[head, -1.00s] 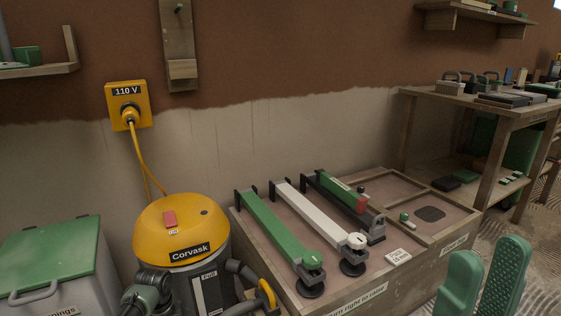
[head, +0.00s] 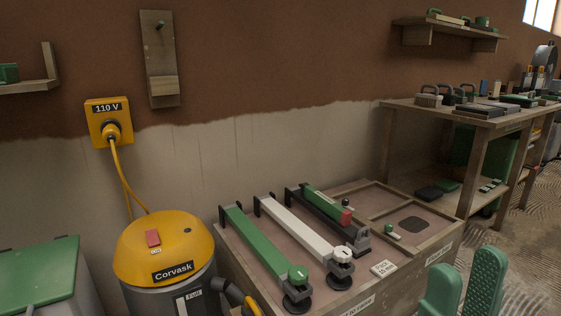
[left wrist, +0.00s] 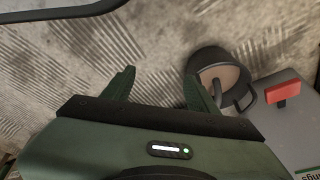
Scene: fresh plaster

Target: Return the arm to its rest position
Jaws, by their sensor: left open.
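My left gripper (left wrist: 160,86) shows in the left wrist view as two dark green fingers standing well apart. Nothing is between them, and the rippled grey floor lies beyond. The left arm does not show in the head view now. My right gripper (head: 465,262) shows at the lower right of the head view. Its two green textured fingers point up, apart and empty, in front of the wooden box's right end. The rest of the right arm is cut off by the frame.
A yellow vacuum (head: 164,247) stands beside a wooden box (head: 398,262) holding clamp-like tools. A green-lidded bin (head: 38,272) is at left, a workbench (head: 455,112) at right. In the left wrist view, a round bucket (left wrist: 218,62) and a red-handled grey lid (left wrist: 283,92) are near the right finger.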

